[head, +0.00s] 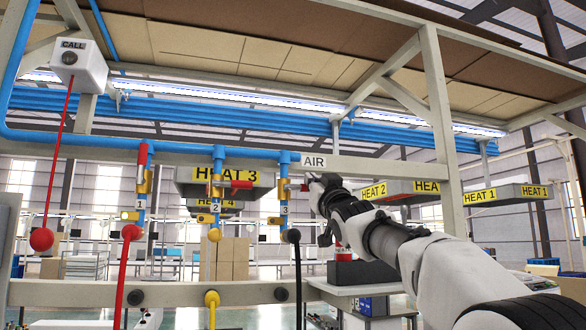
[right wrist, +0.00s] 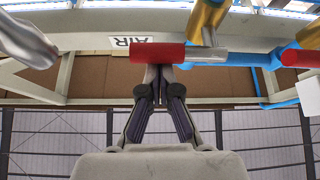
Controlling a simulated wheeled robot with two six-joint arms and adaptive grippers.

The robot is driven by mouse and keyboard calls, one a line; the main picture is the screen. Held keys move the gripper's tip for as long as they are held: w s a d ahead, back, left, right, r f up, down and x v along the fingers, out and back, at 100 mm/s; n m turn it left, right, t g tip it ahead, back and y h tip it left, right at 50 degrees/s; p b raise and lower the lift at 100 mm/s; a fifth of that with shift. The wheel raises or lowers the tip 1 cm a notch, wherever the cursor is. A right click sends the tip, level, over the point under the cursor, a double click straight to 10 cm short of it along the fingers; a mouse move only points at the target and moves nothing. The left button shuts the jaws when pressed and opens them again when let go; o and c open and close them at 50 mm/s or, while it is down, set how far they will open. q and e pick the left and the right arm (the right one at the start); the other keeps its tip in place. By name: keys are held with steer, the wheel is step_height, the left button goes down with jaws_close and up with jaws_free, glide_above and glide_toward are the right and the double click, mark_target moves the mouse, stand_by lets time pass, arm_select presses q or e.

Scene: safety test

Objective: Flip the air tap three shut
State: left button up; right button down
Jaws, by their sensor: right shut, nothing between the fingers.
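Air tap three (head: 284,190) is the brass valve on the blue drop pipe labelled 3, and it also shows in the right wrist view (right wrist: 207,20). Its silver lever (right wrist: 235,57) with a red sleeve (right wrist: 157,52) lies level, crosswise to the pipe. In the head view the red lever end is small and close to my gripper. My right gripper (right wrist: 160,75) is shut and empty. Its fingertips are at the red sleeve, apparently touching it; they also show in the head view (head: 316,190). My left gripper is not in view.
Tap two (head: 216,188) has its red lever (head: 241,185) level. Tap one (head: 141,185) has its red lever (head: 143,156) upright along the pipe. A beam with the AIR sign (head: 314,162) runs behind. A red ball (head: 41,239) hangs from the CALL box (head: 79,62).

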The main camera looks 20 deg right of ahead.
step_height(320, 180, up, 4)
steer(key=p, duration=0.3)
steer(key=b+v, duration=0.9)
steer(key=v, duration=0.2)
steer(key=shift+a+r, duration=0.2)
steer(key=shift+w, duration=0.1)
